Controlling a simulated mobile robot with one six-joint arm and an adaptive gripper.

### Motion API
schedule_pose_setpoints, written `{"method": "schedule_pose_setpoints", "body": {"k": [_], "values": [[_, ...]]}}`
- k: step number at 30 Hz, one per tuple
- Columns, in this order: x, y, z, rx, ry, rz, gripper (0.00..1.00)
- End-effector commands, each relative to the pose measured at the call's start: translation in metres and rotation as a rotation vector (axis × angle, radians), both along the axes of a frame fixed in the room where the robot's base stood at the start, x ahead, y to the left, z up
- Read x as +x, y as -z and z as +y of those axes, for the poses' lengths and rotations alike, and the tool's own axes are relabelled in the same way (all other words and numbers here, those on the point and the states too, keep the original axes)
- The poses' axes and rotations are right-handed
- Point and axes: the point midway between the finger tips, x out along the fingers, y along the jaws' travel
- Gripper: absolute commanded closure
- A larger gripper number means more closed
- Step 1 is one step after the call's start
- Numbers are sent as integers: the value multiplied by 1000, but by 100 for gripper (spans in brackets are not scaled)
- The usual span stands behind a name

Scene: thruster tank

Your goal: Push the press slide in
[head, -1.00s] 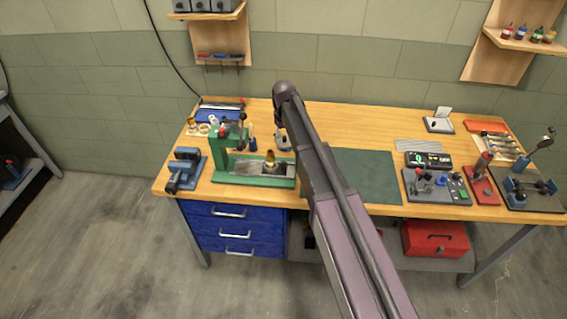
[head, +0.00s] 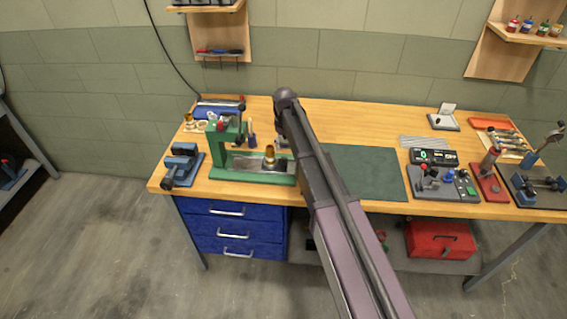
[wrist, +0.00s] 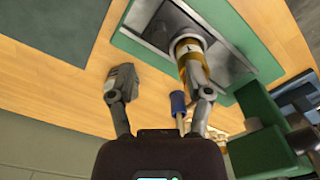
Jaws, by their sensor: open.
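The green press (head: 243,176) stands at the left of the bench. Its grey metal slide (head: 240,162) lies along the base, with a brass cylinder (head: 269,156) upright on it. In the wrist view the slide (wrist: 165,28) is at the top, in the green base (wrist: 132,42), and the brass cylinder (wrist: 189,55) rises from it. My gripper (wrist: 163,82) is open and empty. Its right finger appears close to the brass cylinder; I cannot tell whether they touch. Its left finger is over bare wood. My arm hides the gripper in the head view.
A blue vise (head: 182,165) stands left of the press. A blue-handled tool (wrist: 178,103) shows near the right finger. A green mat (head: 366,174) lies right of my arm, with a control box (head: 443,183) beyond it. Part of the bench top before the back wall is clear.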

Motion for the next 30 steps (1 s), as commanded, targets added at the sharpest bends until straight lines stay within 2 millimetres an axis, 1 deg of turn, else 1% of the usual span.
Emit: {"method": "schedule_pose_setpoints", "body": {"k": [1, 21, 30], "values": [[0, 8, 0, 0, 0, 0, 35], [0, 59, -1, 0, 1, 0, 35], [0, 75, -1, 0, 1, 0, 35]]}}
